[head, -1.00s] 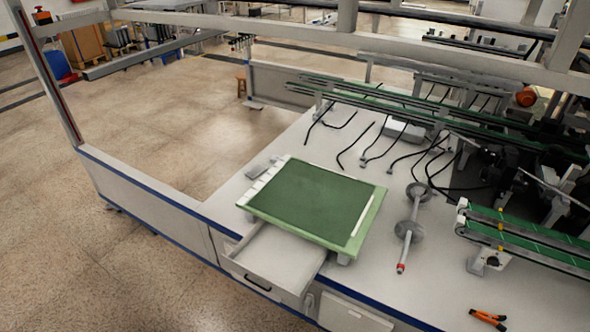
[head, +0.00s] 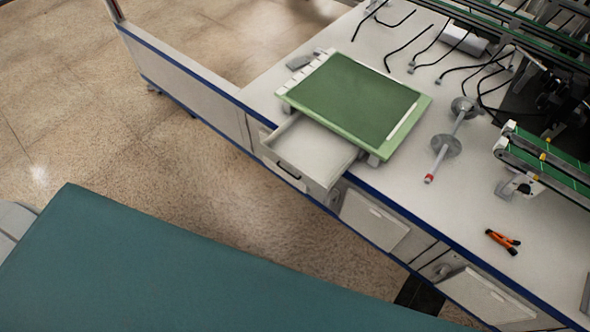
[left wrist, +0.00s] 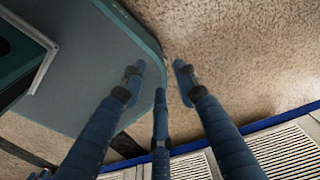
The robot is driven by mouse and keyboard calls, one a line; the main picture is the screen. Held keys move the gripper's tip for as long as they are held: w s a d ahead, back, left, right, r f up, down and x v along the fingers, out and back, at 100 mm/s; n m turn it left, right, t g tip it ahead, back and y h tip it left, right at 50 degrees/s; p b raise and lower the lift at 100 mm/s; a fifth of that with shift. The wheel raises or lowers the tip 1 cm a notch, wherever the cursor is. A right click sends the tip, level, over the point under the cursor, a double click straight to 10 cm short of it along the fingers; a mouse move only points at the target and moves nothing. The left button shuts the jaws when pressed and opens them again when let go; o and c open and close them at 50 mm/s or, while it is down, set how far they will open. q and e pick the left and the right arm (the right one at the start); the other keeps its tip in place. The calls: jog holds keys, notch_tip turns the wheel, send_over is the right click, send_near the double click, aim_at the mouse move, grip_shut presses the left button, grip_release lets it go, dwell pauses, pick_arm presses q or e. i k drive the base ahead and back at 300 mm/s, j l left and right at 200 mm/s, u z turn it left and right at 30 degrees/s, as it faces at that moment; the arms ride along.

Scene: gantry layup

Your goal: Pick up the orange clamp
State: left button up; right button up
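The orange clamp (head: 502,241) lies on the light grey bench top (head: 455,212) in the right part of the head view, near the bench's blue front edge. It has orange handles and dark parts, and nothing covers it. My left gripper (left wrist: 158,80) shows only in the left wrist view. Its dark blue fingers are spread apart with nothing between them, above the floor and beside the bench front. The clamp is not in the left wrist view. My right gripper is in neither view.
A green board (head: 362,98) sits on the bench above an open drawer (head: 308,152) that juts out. A grey rod with discs (head: 446,146) lies left of the clamp. A green-belted conveyor (head: 548,163) stands behind it. The bench around the clamp is clear.

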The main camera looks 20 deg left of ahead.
aim_at(506, 242)
jog(key=i+z, duration=0.1)
jog(key=z, duration=1.55)
